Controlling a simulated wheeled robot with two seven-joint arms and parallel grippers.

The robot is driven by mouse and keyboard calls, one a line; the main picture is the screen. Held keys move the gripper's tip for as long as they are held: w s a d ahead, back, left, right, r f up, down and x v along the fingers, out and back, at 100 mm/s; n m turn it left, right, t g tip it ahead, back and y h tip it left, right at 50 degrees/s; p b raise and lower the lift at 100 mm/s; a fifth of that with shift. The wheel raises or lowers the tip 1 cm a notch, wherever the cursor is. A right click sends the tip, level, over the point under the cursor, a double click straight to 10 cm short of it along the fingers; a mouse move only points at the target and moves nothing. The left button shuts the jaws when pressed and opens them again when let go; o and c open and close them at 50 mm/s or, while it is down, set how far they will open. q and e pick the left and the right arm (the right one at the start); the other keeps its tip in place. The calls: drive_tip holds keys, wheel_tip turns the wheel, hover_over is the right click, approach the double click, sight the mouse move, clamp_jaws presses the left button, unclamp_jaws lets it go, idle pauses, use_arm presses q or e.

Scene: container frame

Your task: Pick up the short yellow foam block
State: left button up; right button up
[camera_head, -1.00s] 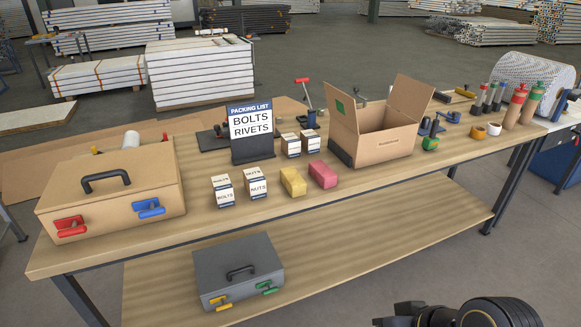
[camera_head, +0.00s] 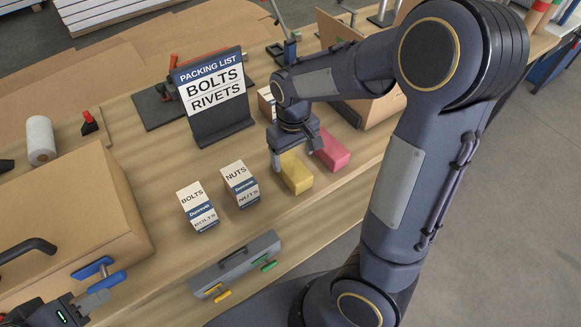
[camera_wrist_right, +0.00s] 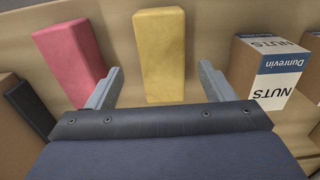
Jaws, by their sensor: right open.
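The yellow foam block (camera_head: 297,174) lies on the wooden table beside the pink block (camera_head: 331,151). My right gripper (camera_head: 296,150) is open and reaches down from above at the far end of the yellow block. In the right wrist view the yellow block (camera_wrist_right: 160,52) lies between the two spread fingers of my right gripper (camera_wrist_right: 160,82), with a gap on each side. My left gripper (camera_head: 82,304) shows at the lower left near the cardboard case's blue latch; its jaw opening cannot be made out.
BOLTS (camera_head: 197,206) and NUTS (camera_head: 239,183) boxes stand left of the yellow block. A packing list sign (camera_head: 213,95) stands behind them. An open cardboard box (camera_head: 375,108) is partly hidden by my right arm. The cardboard case (camera_head: 75,220) is at left.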

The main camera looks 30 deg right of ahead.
sight(291, 164)
wheel_tip(291, 164, down, 6)
drive_tip(key=shift+w+a+r, duration=0.15)
drive_tip(key=shift+r, duration=0.1)
drive_tip(key=c, duration=1)
drive_tip(key=shift+r, duration=0.1)
